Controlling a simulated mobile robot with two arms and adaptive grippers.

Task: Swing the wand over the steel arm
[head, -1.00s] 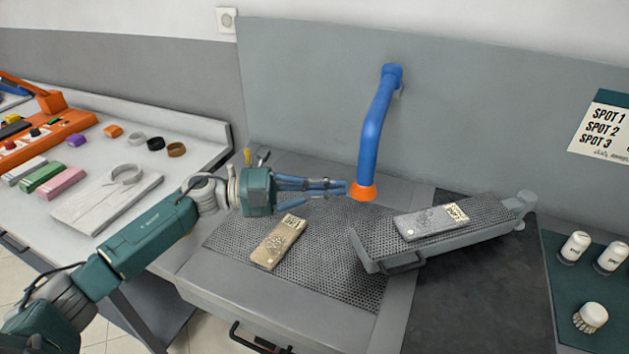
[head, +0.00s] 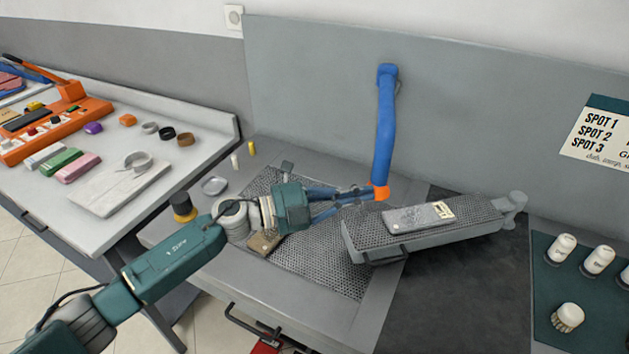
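The wand (head: 384,125) is a blue hose hanging from the back panel, with an orange nozzle (head: 380,192) at its lower end. It hangs nearly upright, its nozzle by the back edge of the steel arm near its left end. The steel arm (head: 370,240) is a grey perforated board pointing left from a post. My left gripper (head: 368,193) reaches in from the left. Its fingertips come together at the nozzle's left side and seem to touch it; whether they grip it is unclear. My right gripper is not in view.
A grey patterned piece (head: 418,217) with a tag lies on the steel arm. A tan piece (head: 264,243), partly hidden by my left gripper, lies on the mesh table (head: 325,265). White brushes (head: 598,260) stand at the right. A side table (head: 75,215) holds small items.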

